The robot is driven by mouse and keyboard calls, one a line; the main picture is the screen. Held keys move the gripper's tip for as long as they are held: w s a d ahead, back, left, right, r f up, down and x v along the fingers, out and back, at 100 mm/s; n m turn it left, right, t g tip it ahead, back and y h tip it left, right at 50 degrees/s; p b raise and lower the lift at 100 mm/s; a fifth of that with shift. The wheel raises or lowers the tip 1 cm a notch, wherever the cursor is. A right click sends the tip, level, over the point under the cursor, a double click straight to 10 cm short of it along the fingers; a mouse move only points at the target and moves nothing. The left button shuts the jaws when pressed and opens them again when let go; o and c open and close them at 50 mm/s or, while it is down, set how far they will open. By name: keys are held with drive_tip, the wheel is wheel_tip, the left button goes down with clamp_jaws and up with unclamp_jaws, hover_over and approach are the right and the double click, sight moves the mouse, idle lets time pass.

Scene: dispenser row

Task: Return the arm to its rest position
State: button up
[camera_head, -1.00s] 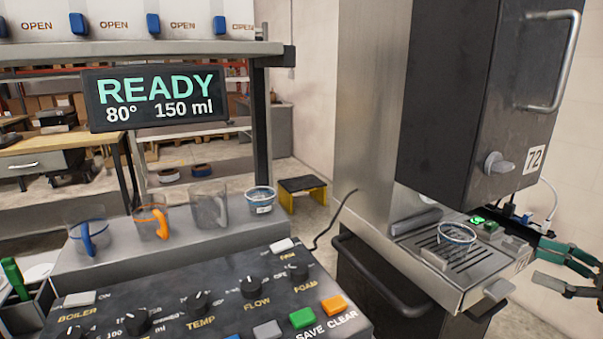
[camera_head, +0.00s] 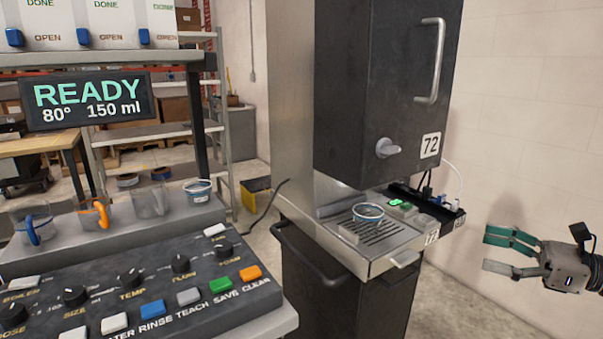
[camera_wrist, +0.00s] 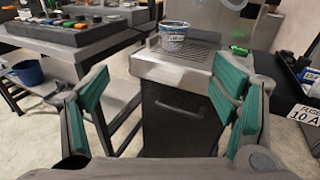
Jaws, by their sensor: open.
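My gripper (camera_head: 508,253) is at the right of the head view, open and empty, with green-padded fingers. It is apart from the dispenser, to the right of its drip tray. In the wrist view my gripper (camera_wrist: 165,110) shows its fingers spread wide with nothing between them. A clear cup with a blue rim (camera_head: 368,213) stands upright on the drip tray (camera_head: 374,248) of machine 72 (camera_head: 385,100). The cup also shows in the wrist view (camera_wrist: 173,42), beyond the fingers.
A control panel (camera_head: 135,290) with knobs and coloured buttons is at lower left. Several cups, including an orange-handled one (camera_head: 97,214), stand on the shelf behind it. A display (camera_head: 90,100) reads READY. The floor (camera_head: 455,305) below my gripper looks clear.

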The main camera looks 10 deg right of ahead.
drive_tip(key=s+a+r+n+g, duration=0.2)
drive_tip(key=a+n+g, duration=0.35)
drive_tip(key=a, duration=0.55)
drive_tip(key=s+a+r+n+g, duration=0.25)
drive_tip(key=a+n+g, duration=0.3)
drive_tip(key=a, duration=0.55)
drive_tip(key=s+a+f+n+h, duration=0.1)
drive_tip(key=s+a+n+h, duration=0.2)
drive_tip(key=s+n+h, duration=0.4)
drive_tip(key=s+a+f+n+h, duration=0.25)
drive_tip(key=s+n+h, duration=0.25)
drive_tip(key=s+n, duration=0.35)
wheel_tip(320, 180, up, 14)
drive_tip(key=t+p, duration=0.2)
drive_tip(key=p, duration=1)
drive_tip(key=shift+s+r+t, duration=0.2)
drive_tip(key=shift+r+t, duration=0.05)
drive_tip(key=shift+t, duration=0.05)
